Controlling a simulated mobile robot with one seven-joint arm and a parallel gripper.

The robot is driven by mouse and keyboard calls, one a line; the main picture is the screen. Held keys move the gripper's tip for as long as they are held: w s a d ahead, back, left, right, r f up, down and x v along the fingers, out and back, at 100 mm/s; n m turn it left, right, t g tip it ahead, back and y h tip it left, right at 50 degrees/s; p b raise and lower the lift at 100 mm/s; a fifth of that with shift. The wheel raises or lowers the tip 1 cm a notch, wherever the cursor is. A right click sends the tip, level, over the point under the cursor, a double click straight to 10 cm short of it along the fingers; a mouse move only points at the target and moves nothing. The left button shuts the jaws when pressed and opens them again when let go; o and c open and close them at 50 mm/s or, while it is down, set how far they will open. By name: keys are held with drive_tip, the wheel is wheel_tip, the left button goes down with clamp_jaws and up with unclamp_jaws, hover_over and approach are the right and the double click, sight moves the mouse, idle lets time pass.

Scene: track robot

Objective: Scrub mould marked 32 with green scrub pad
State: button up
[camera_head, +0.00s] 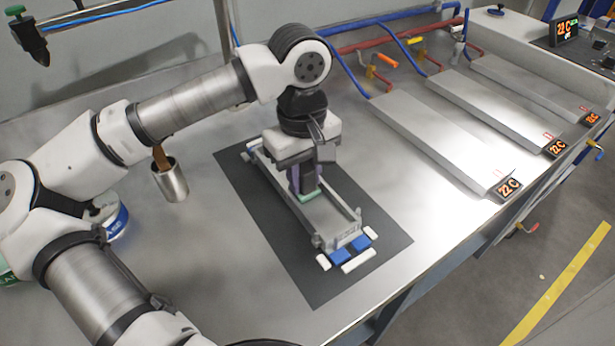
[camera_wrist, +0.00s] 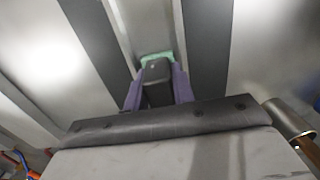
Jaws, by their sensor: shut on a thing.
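A long grey trough-shaped mould (camera_head: 330,219) lies on a dark mat (camera_head: 307,283) on the steel table; no number on it is readable. The green scrub pad (camera_head: 309,197) is inside the mould. My gripper (camera_head: 303,184) points down into the mould, with its purple fingers shut on the pad's dark handle. In the wrist view, the green pad (camera_wrist: 157,57) shows beyond the handle, between the fingers of my gripper (camera_wrist: 156,80), with mould walls on both sides. Whether the pad touches the mould floor is hard to tell.
A metal cup (camera_head: 172,184) holding a brown handle stands left of the mat. A blue and white can (camera_head: 117,222) is partly behind my arm. Several flat metal plates (camera_head: 430,140) with temperature displays lie at right, with hoses behind. Bare table separates mat and plates.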

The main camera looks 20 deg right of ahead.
drive_tip(key=shift+w, duration=0.1)
drive_tip(key=shift+w+a+f+b, duration=0.1)
drive_tip(key=shift+w+a+b, duration=0.1)
drive_tip(key=shift+w, duration=0.35)
drive_tip(key=shift+w+a+f+b, duration=0.1)
drive_tip(key=shift+w+b, duration=0.1)
drive_tip(key=shift+w, duration=0.35)
drive_tip(key=shift+w, duration=0.1)
drive_tip(key=shift+w, duration=0.15)
drive_tip(key=shift+w+a, duration=0.25)
drive_tip(key=shift+w, duration=0.85)
drive_tip(key=shift+w, duration=0.1)
drive_tip(key=shift+w+a+r, duration=0.1)
drive_tip(key=shift+w+a, duration=0.1)
drive_tip(key=shift+w, duration=1)
drive_tip(key=shift+w, duration=0.15)
